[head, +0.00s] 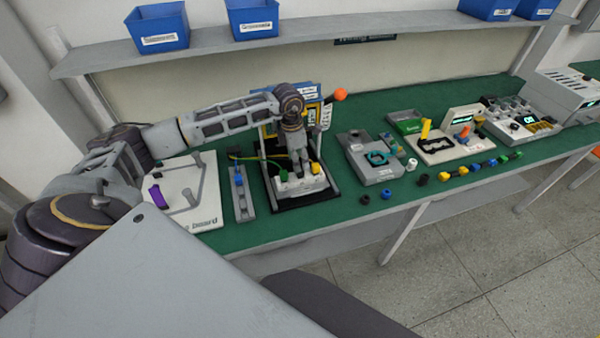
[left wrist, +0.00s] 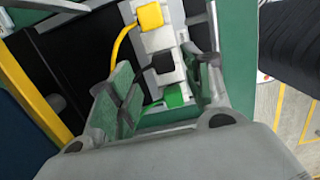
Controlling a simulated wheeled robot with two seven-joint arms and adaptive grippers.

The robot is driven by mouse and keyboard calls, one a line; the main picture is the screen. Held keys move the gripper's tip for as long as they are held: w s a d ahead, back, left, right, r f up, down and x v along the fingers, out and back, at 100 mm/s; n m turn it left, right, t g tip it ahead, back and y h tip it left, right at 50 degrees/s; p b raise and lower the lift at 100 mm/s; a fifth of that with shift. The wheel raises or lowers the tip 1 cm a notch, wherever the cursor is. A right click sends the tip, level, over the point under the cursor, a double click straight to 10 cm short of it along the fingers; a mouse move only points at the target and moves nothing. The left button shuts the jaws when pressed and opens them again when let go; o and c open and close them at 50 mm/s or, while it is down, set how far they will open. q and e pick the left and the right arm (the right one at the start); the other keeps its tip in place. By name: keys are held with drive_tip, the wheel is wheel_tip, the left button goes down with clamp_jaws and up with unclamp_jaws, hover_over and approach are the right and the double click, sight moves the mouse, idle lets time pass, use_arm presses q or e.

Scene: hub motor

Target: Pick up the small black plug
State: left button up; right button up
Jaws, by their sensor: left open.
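A small black plug (left wrist: 163,62) sits on a white block (left wrist: 158,41) in the left wrist view, between a yellow plug (left wrist: 150,17) with a yellow cable and a green plug (left wrist: 176,95). My left gripper (left wrist: 165,80) is open, its green-padded fingers on either side of the row. I cannot tell whether they touch anything. In the head view the left gripper (head: 300,166) points down over the block in the black-framed fixture (head: 308,198). It hides the black plug there. My right gripper is not in view.
A white board (head: 207,213) and a grey rail (head: 241,202) lie left of the fixture. A grey box (head: 378,174) and several small coloured caps lie to the right. An orange ball (head: 340,94) stands behind. Blue bins (head: 158,28) sit on the shelf.

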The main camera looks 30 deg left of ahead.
sight(300, 173)
use_arm(q)
drive_tip(key=shift+d+f+p, duration=0.15)
drive_tip(key=shift+f+p, duration=0.2)
drive_tip(key=shift+f, duration=0.95)
drive_tip(key=shift+d+f+p, duration=0.15)
drive_tip(key=shift+f+p, duration=0.15)
drive_tip(key=shift+f, duration=1)
drive_tip(key=c, duration=1)
